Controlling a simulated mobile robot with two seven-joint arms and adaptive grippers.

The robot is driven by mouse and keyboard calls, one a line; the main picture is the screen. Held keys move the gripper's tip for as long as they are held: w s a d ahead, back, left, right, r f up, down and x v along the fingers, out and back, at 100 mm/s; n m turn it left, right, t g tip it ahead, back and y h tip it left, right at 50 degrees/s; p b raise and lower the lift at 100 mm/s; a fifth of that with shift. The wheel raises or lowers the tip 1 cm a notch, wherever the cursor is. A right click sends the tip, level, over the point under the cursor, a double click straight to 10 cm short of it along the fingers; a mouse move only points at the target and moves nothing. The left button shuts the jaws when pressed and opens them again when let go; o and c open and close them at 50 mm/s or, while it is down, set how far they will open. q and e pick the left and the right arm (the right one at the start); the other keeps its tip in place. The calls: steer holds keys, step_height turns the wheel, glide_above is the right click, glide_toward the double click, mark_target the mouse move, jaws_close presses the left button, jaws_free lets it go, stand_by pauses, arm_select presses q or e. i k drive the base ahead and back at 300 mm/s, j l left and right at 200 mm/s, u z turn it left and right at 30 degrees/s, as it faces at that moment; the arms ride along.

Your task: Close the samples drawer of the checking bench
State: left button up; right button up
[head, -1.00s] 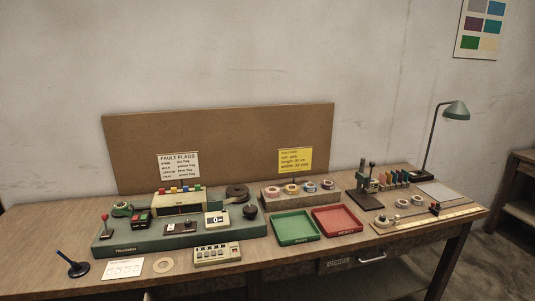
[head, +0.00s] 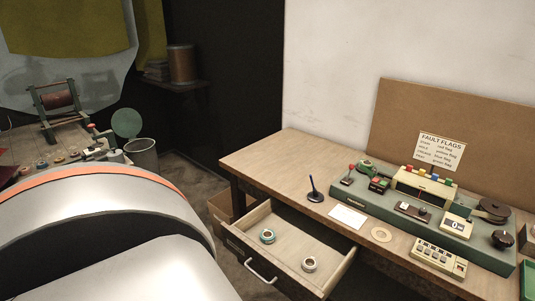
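The checking bench (head: 262,152) stands at the right of the head view. Its samples drawer (head: 290,237) is pulled out at the bench's left end. A tape roll with a teal rim (head: 267,237) and a pale tape roll (head: 309,265) lie apart inside it. The drawer's metal handle (head: 260,273) is on its front face. A large grey and white curved part of my own body, with an orange band, fills the lower left, close to the drawer front. Neither gripper shows.
A green winding machine (head: 425,222), a blue pen on a stand (head: 314,192) and a white card (head: 347,217) are on the bench top. A cardboard box (head: 222,208) stands beside the bench leg. A bin (head: 143,156) stands on the floor further back.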

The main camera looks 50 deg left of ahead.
mark_target(279, 264)
steer(key=u, duration=1.7)
steer(key=l+z, duration=0.3)
steer(key=k+l+z, duration=0.1)
steer(key=l+z, duration=0.15)
steer(key=l, duration=0.1)
